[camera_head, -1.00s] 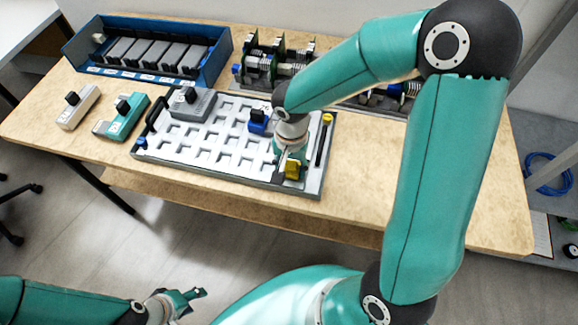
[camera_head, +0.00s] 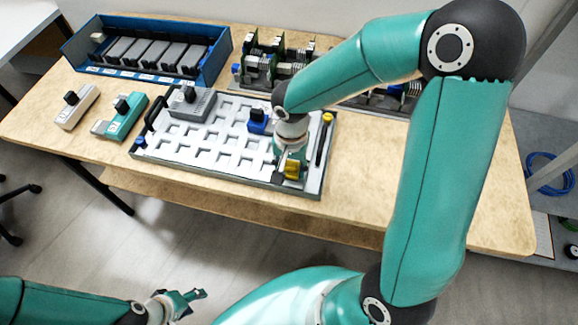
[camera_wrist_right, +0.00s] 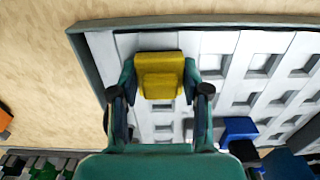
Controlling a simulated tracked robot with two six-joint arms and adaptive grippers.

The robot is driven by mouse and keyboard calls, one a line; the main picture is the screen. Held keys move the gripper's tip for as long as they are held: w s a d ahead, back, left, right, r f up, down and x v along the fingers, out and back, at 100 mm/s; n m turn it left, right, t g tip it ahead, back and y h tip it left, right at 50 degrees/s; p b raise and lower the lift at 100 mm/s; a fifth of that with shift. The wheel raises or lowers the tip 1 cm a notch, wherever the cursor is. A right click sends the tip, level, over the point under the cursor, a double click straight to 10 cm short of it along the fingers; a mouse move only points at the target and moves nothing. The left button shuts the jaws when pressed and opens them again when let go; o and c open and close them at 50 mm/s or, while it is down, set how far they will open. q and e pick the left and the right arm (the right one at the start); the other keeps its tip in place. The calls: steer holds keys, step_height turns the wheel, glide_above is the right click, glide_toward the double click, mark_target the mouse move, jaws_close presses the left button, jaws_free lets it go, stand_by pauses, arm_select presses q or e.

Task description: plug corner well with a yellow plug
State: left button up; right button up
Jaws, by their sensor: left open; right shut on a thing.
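A yellow plug (camera_head: 292,169) is at the near right corner of the white well plate (camera_head: 215,150). My right gripper (camera_head: 284,165) is shut on it, reaching down from above. In the right wrist view the yellow plug (camera_wrist_right: 160,75) sits between the two fingers of my right gripper (camera_wrist_right: 158,90), over the corner of the plate (camera_wrist_right: 213,44). The plug hides the corner well, so I cannot tell how deep it sits. My left gripper (camera_head: 190,298) is open and empty, low at the bottom left, away from the table.
A blue plug (camera_head: 259,122) and a grey module (camera_head: 192,104) stand on the plate. A teal module (camera_head: 122,117) and a beige one (camera_head: 76,107) lie left of it. A blue rack (camera_head: 145,52) and a gear mechanism (camera_head: 268,62) stand behind.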

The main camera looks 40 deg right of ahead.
steer(key=shift+f, duration=0.1)
steer(key=o, duration=1.3)
steer(key=shift+o, duration=0.4)
steer(key=shift+r, duration=0.2)
steer(key=shift+r+p, duration=0.8)
steer(key=shift+r, duration=0.95)
steer(key=shift+r, duration=0.15)
steer(key=shift+r+p, duration=2.35)
steer(key=shift+r, duration=1.05)
